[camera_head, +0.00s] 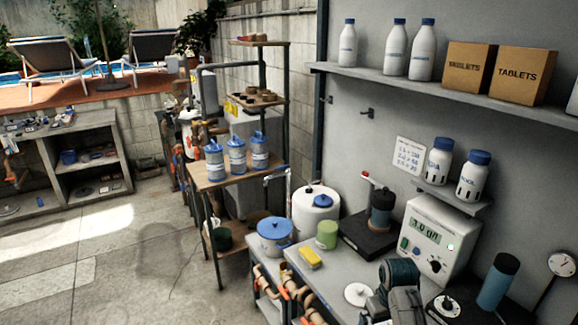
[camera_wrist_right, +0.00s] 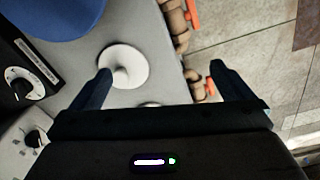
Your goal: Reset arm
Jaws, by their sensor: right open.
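My right gripper (camera_wrist_right: 160,80) is open in the right wrist view, with its two dark fingers spread apart. Nothing is held between them. It is over the front edge of the grey counter (camera_wrist_right: 95,28). A white round piece with a short stem (camera_wrist_right: 123,67) is below, close to the left finger in that view. It appears in the head view as a white disc (camera_head: 358,294) on the counter, next to what looks like my right arm at the bottom. My left gripper is out of view.
Open floor (camera_head: 130,250) is at left.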

